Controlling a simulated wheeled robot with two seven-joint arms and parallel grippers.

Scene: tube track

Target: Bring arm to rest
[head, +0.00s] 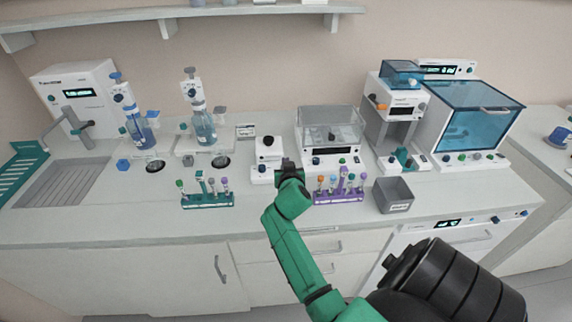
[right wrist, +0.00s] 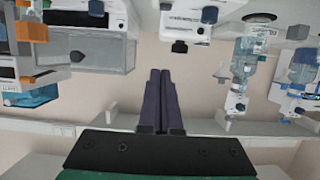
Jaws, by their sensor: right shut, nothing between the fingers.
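My right arm, green and black, reaches from the lower right up over the front of the bench in the head view. Its gripper (head: 286,165) is in front of a small white device (head: 266,160), between the two tube racks. In the right wrist view its two dark fingers (right wrist: 160,100) lie side by side, shut, with nothing between them. The head view does not show whether the gripper touches the device. My left gripper is not in view.
A green tube rack (head: 208,200) stands left of the arm and a purple tube rack (head: 340,198) right of it. A grey open bin (head: 393,195) stands further right. Bottle dispensers and white instruments line the back. The bench front left of the green rack is clear.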

